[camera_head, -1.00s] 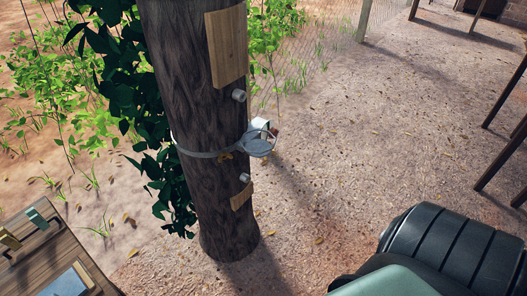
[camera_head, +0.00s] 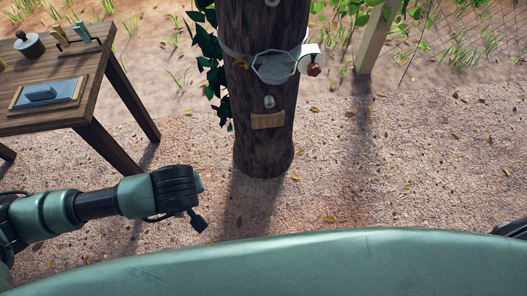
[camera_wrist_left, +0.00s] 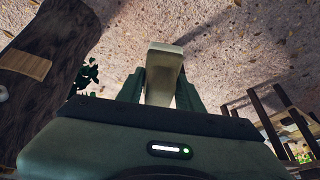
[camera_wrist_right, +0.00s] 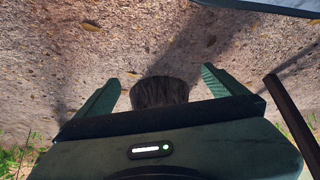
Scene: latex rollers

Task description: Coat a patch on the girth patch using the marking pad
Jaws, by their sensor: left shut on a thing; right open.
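The girth patch, a pale tan wooden panel (camera_head: 267,120), sits low on the front of the dark tree trunk (camera_head: 262,148). It also shows at the left edge of the left wrist view (camera_wrist_left: 24,64). My left gripper (camera_wrist_left: 160,87) is shut on a pale beige block (camera_wrist_left: 164,62), which I take to be the marking pad. The block is apart from the trunk, over bare ground. In the head view my left arm lies left of the trunk, and its gripper cannot be made out. My right gripper (camera_wrist_right: 160,78) is open and empty, with the trunk's base (camera_wrist_right: 158,92) beyond it.
A wooden table (camera_head: 90,95) at the left holds a blue-lined tray (camera_head: 20,97), a small pot (camera_head: 28,46) and upright clips. A strap with a ring and cup (camera_head: 275,68) circles the trunk above the patch.

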